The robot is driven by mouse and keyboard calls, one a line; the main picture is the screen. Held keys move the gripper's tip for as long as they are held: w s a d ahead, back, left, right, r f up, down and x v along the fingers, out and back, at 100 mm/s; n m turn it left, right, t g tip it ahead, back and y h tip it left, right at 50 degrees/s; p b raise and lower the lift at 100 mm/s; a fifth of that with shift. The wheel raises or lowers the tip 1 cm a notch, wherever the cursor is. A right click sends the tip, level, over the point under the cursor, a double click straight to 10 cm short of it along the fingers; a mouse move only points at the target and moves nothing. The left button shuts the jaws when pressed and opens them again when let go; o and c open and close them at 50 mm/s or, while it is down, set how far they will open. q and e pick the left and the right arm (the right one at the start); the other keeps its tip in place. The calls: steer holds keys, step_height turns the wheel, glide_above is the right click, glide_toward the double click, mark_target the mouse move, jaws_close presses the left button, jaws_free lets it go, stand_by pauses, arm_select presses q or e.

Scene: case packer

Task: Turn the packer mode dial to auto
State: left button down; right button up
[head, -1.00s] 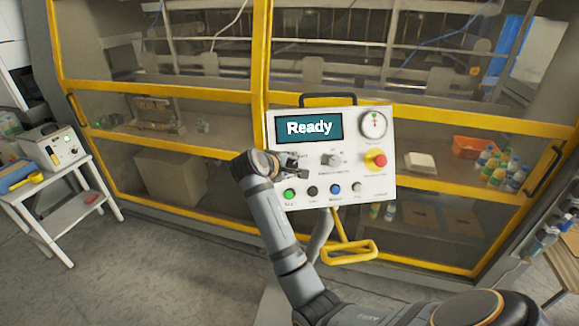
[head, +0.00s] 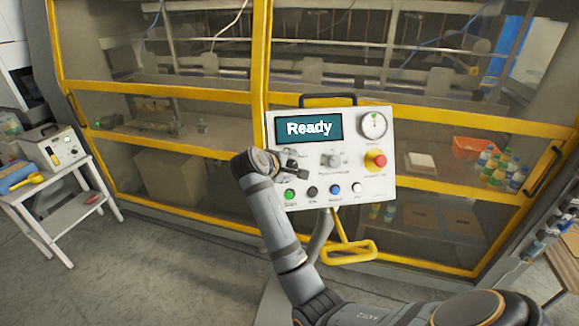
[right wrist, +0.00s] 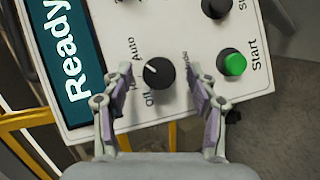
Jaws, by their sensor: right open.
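The black mode dial (right wrist: 158,73) sits on the white control panel (head: 380,193), with "Auto" and "Off" labels around it; other labels are partly covered. Its white mark points up and left in the right wrist view, on the side of "Auto"; I cannot tell its exact setting. My right gripper (right wrist: 160,72) is open, one finger on each side of the dial; I cannot tell whether they touch it. In the head view my right gripper (head: 294,165) is in front of the panel's left part and hides the dial. My left gripper is not in view.
The green Start button (right wrist: 233,64) is close to one finger. Other buttons, a second knob (head: 331,159) and a red stop button (head: 376,161) share the panel. A "Ready" screen (head: 309,128) is above. A yellow handle (head: 350,252) hangs below. A side table (head: 50,190) stands left.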

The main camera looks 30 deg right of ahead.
steer(key=shift+r, duration=0.1)
step_height(320, 180, up, 10)
stand_by(0.7)
